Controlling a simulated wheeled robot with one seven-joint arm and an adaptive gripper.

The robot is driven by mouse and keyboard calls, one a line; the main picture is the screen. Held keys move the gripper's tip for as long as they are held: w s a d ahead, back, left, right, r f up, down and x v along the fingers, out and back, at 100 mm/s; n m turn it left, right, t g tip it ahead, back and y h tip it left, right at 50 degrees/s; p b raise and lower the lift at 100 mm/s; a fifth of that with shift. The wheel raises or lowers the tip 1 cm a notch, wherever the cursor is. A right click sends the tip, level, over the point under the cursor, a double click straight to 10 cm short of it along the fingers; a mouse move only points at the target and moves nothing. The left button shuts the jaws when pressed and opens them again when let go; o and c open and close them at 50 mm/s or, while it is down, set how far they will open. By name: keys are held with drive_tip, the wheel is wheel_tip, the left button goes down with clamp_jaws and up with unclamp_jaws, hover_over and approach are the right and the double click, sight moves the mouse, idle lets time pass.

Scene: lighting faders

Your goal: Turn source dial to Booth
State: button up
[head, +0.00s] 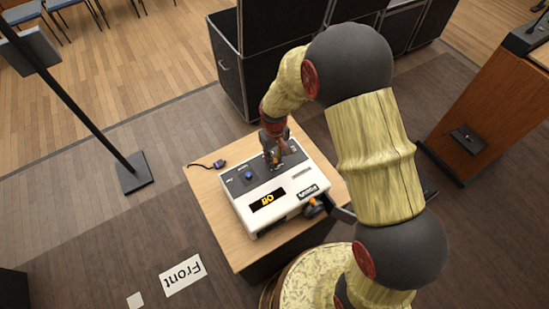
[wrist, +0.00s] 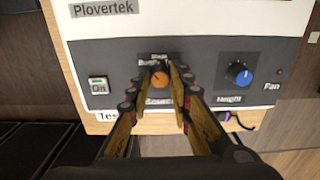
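The orange dial (wrist: 160,77) is on the dark panel of a white control box (head: 292,197). In the wrist view, "Stage" shows above it. Labels at its upper left and below it are partly covered by my fingers. My gripper (wrist: 161,80) has one finger on each side of the dial, very close to it. I cannot tell whether the fingers touch or squeeze it. The dial's pointer direction is not clear. In the head view, my gripper (head: 272,162) is down at the box's panel and hides the dial.
A blue dial marked "Height" (wrist: 240,73) is to the right of the orange one. An "On" switch (wrist: 98,88) is to the left. The box stands on a wooden table (head: 212,190). A black case (head: 236,80) stands behind; a lectern (head: 480,120) is at the right.

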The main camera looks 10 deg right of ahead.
sight(278, 171)
drive_tip(key=o, duration=0.3)
drive_tip(key=shift+o, duration=0.2)
wheel_tip(278, 171, up, 12)
idle(0.5)
drive_tip(key=shift+s, duration=0.1)
idle(0.4)
drive_tip(key=s+d+r+m+t+b, duration=0.1)
drive_tip(key=s+d+r+t+b, duration=0.1)
drive_tip(key=s, duration=0.5)
drive_tip(key=s+d+r+m+t+b, duration=0.1)
drive_tip(key=s+d+r+b, duration=0.3)
drive_tip(key=s, duration=0.4)
drive_tip(key=s+d+r+m+t+b, duration=0.2)
drive_tip(key=s+d+r+b, duration=0.2)
drive_tip(key=s+r, duration=0.3)
drive_tip(key=shift+s+d+m+t, duration=0.2)
drive_tip(key=shift+d+m+t, duration=0.1)
drive_tip(key=shift+m, duration=0.1)
